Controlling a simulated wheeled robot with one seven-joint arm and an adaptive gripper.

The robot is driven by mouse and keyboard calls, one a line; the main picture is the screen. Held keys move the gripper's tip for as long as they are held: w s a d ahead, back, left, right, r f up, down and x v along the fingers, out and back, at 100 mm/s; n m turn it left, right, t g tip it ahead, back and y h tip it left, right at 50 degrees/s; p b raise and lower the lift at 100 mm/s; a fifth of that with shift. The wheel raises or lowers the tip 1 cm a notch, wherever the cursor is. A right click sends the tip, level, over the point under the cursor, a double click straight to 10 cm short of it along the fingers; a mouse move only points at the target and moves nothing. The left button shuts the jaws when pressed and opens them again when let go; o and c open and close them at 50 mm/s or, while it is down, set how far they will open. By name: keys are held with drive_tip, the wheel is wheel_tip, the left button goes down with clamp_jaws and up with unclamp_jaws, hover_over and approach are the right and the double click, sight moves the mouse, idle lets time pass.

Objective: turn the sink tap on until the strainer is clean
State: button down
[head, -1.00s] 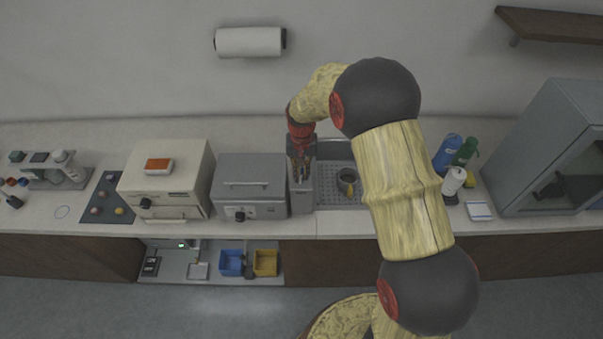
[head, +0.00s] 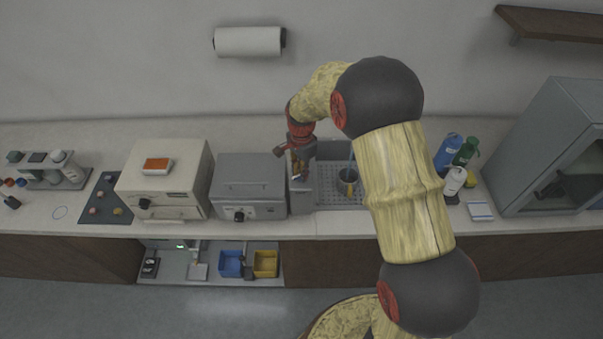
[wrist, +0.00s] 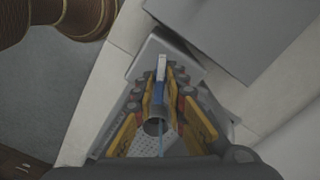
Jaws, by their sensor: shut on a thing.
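My gripper (head: 298,172) is at the left end of the sink in the head view, turned downward. In the wrist view my gripper (wrist: 160,88) has its yellow and dark fingers on either side of the narrow blue tap lever with a pale end (wrist: 160,70), shut on it. A thin blue water stream (head: 351,158) falls towards the dark round strainer (head: 347,187) in the sink (head: 330,199). The strainer (wrist: 154,127) and stream also show in the wrist view. Something yellow shows at the strainer; its surface is too small to judge. My arm hides the sink's right part.
A grey box-shaped machine (head: 250,184) stands close left of my gripper. Several bottles (head: 454,182) stand right of the sink, beside a grey cabinet (head: 548,150). The counter's front strip is clear.

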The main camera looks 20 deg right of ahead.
drive_tip(key=m, duration=0.5)
idle(0.6)
drive_tip(key=c, duration=1.8)
unclamp_jaws()
wheel_tip(320, 180, up, 12)
